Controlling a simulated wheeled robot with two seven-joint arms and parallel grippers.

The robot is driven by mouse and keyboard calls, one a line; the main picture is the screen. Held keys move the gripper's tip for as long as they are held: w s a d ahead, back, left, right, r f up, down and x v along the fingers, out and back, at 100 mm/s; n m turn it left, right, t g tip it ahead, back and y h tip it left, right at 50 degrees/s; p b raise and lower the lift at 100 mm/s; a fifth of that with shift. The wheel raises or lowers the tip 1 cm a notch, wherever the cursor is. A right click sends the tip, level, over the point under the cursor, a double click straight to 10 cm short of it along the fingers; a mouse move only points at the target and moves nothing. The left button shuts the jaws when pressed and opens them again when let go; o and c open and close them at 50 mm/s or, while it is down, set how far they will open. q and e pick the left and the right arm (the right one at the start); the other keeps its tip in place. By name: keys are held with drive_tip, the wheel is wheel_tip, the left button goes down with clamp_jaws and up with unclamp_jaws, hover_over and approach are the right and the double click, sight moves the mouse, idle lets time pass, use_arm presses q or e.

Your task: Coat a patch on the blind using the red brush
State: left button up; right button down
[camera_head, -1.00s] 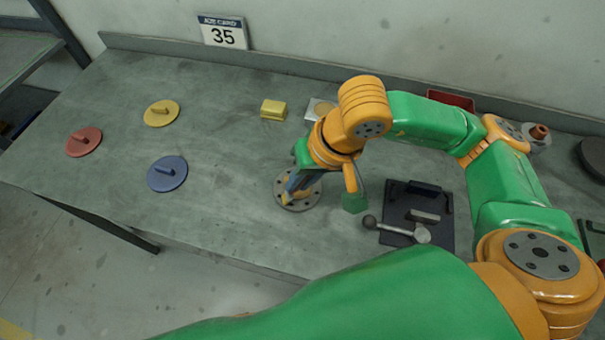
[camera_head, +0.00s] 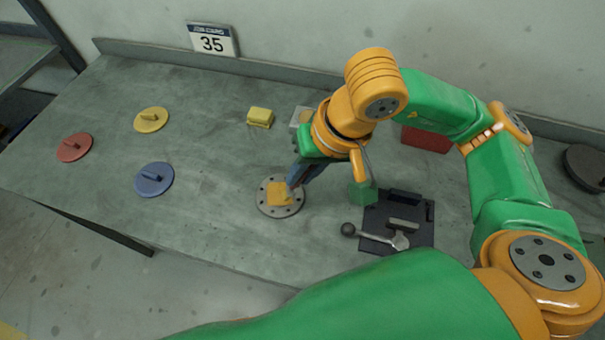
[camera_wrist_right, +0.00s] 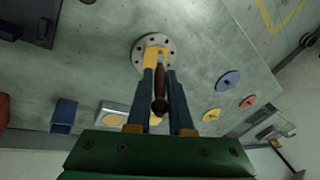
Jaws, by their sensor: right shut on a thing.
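The blind, a round grey flange with bolt holes around its rim (camera_head: 266,207), lies on the bench in front of my right gripper. It also shows in the right wrist view (camera_wrist_right: 138,54). A yellow-orange patch (camera_head: 279,192) covers part of its middle. My right gripper (camera_head: 292,187) points down at the blind's right side, shut on the brush. In the right wrist view, the brush's dark red-brown handle (camera_wrist_right: 160,98) sits between the two fingers. The brush's tip is hard to make out, so I cannot tell if it touches the blind. My left gripper is not in view.
Yellow (camera_head: 151,120), red (camera_head: 74,147) and blue (camera_head: 154,180) handled discs lie at left. A yellow block (camera_head: 260,117) is behind the blind. A dark fixture with a ball-ended lever (camera_head: 378,238) and a red box (camera_head: 427,139) are at right.

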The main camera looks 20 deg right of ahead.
wheel_tip(320, 180, up, 3)
drive_tip(key=shift+d+f+p, duration=0.15)
drive_tip(key=shift+p, duration=0.5)
drive_tip(key=shift+r, duration=0.45)
